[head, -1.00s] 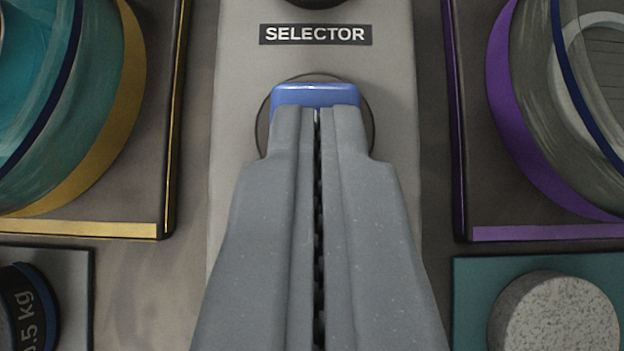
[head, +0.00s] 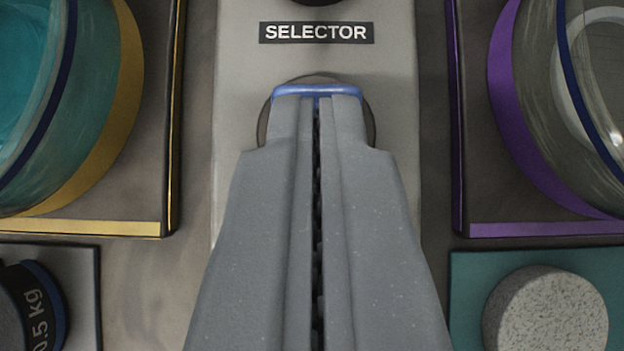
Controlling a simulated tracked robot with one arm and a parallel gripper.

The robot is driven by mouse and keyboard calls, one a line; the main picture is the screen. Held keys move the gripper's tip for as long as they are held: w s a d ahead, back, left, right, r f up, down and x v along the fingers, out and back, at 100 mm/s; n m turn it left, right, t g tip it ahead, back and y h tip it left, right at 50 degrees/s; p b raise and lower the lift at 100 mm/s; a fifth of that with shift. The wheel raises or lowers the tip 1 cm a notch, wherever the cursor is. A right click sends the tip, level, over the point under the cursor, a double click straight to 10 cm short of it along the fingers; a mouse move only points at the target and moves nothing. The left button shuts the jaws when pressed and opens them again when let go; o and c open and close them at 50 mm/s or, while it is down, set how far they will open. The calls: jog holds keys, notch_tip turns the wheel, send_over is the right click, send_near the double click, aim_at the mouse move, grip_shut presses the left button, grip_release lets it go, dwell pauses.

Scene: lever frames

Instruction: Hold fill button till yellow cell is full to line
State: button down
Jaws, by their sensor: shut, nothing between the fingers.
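A blue button (head: 318,90) sits in a dark round collar on the grey panel, below the SELECTOR label (head: 317,32). My gripper (head: 317,102) is shut and empty, with its fingertips over the button, appearing to touch it. The fingers hide most of the button. The yellow cell (head: 92,140) is a clear round vessel on a yellow ring at the left, cut off by the picture edge. Teal liquid (head: 20,70) shows inside it. A dark blue line (head: 52,98) runs around its wall. I cannot tell exactly how the liquid level stands against the line.
A purple-ringed clear cell (head: 545,130) stands at the right, with no teal liquid visible. A dark 0.5 kg weight (head: 28,305) is at the lower left. A speckled grey cylinder (head: 547,310) stands on a teal pad at the lower right. A dark knob (head: 318,3) is cut off at the top.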

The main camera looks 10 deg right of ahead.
jog(key=w+r+v, duration=0.1)
jog(key=v, duration=1.2)
jog(key=shift+d+t+p, duration=0.25)
jog(key=shift+t+p, duration=0.05)
jog(key=shift+p, duration=0.1)
jog(key=s+a+r+n+t, duration=0.1)
jog(key=s+a+r, duration=0.3)
jog(key=r, duration=0.8)
jog(key=s+a+r+n+t+y, duration=0.1)
jog(key=s+a+r+t, duration=0.2)
jog(key=a+r, duration=0.4)
jog(key=s+a+r+n+t+y, duration=0.1)
jog(key=s+a+r, duration=0.4)
jog(key=r, duration=1.4)
jog(key=shift+s+a+r+t, duration=0.2)
jog(key=shift+s+a+t, duration=0.2)
jog(key=shift+t, duration=0.4)
jog(key=shift+d, duration=0.15)
